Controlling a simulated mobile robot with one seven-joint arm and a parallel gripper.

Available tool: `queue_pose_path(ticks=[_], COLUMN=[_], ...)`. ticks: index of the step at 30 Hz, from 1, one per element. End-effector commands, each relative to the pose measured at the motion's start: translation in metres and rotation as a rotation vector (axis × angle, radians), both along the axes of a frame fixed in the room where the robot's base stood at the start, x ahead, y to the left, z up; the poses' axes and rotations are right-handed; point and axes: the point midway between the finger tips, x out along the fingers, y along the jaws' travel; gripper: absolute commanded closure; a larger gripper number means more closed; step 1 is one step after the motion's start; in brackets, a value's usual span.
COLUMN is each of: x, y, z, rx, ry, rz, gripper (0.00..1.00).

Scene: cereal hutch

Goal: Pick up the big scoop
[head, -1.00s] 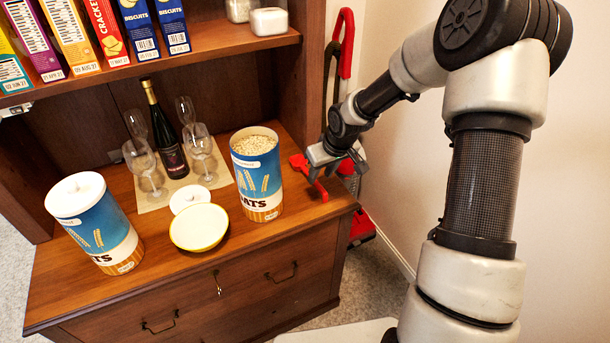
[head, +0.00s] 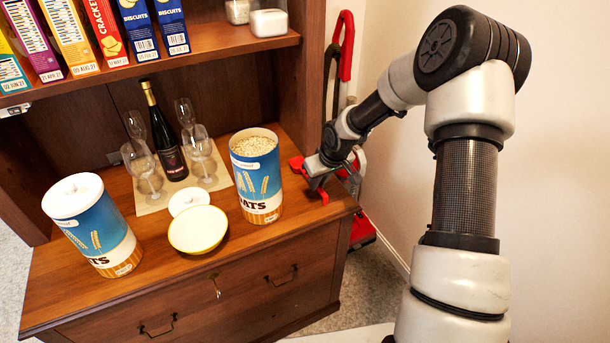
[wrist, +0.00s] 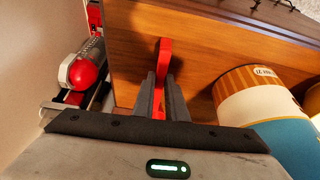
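The big scoop is red and lies at the right end of the wooden counter; its red part (head: 297,166) shows beside my gripper (head: 318,190) in the head view. In the wrist view, its rounded red end (wrist: 165,52) sticks out beyond my gripper's fingertips (wrist: 161,78). The two grey fingers are close together, one on each side of the red piece, and look shut on it. The scoop is still low, at the counter top. My gripper and arm hide much of it.
An open oats canister (head: 258,199) stands just left of my gripper; it also shows in the wrist view (wrist: 245,92). A yellow-rimmed bowl (head: 198,230), a lidded canister (head: 92,228), and a bottle with glasses stand further left. A red vacuum cleaner (head: 344,60) stands behind, right of the hutch.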

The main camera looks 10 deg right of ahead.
Motion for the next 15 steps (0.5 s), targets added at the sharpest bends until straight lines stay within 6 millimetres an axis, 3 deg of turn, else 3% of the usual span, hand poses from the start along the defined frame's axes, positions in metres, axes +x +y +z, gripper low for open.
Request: queue_pose_path(ticks=[9, 15], x=[0.000, 0.001], y=[0.000, -0.001], z=[0.004, 0.036], rx=[-0.001, -0.001], ry=[-0.001, -0.004], rz=[0.000, -0.002], gripper=[1.00, 1.00])
